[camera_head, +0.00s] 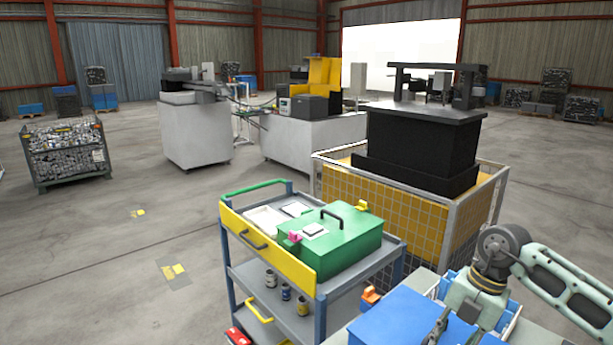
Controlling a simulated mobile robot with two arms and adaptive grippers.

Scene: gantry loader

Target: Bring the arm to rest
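My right arm comes in from the right edge, pale grey-green with a dark round joint. Its gripper (438,326) points down and to the left at the bottom of the view, over or beside a blue surface (383,318). Only a small part of the fingers shows, so I cannot tell whether they are open, shut or touching anything. My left arm and gripper are not in view.
A tool cart (268,243) with a green case (340,250) stands left of my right arm. Behind it is a yellow mesh-fenced base (385,205) with a black machine (420,140). A wire crate (67,150) stands far left. The floor at left is mostly open.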

